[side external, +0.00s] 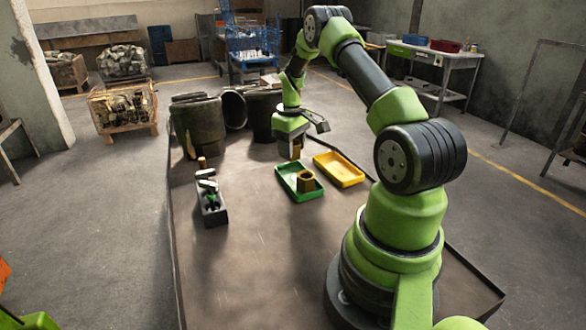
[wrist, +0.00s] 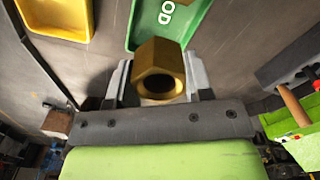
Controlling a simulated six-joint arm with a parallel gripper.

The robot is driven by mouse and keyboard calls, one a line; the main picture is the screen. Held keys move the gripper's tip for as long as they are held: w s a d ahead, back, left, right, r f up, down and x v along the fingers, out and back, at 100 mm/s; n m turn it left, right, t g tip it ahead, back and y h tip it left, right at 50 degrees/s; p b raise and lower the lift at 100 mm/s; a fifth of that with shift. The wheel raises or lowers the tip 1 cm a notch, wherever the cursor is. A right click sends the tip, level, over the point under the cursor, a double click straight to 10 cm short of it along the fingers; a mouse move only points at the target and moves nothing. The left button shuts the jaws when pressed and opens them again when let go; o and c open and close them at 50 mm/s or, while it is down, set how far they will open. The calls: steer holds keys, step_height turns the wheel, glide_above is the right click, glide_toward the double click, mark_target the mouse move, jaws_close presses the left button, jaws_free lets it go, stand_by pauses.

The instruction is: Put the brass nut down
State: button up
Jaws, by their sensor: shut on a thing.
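The brass nut (wrist: 158,70) is a gold-coloured hexagonal piece with a round bore, held between the jaws of my gripper (wrist: 158,80) in the wrist view. In the side view my gripper (side external: 295,148) points down just behind the green tray (side external: 283,184), and the nut shows as a small brown piece (side external: 296,153) at its fingertips. The nut is above the table, beside or over the tray's far edge; I cannot tell which. The green tray (wrist: 150,38), with partly hidden white lettering, also shows in the wrist view. A brass hollow piece (side external: 307,182) sits in it.
A yellow tray (side external: 339,169) stands right of the green one and looks empty. A dark grey block (side external: 212,206) with tools stands at the left. Large dark pots (side external: 197,122) stand at the back. The front of the table (side external: 265,255) is clear.

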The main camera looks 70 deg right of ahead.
mark_target(292, 174)
steer(key=shift+f, duration=2.75)
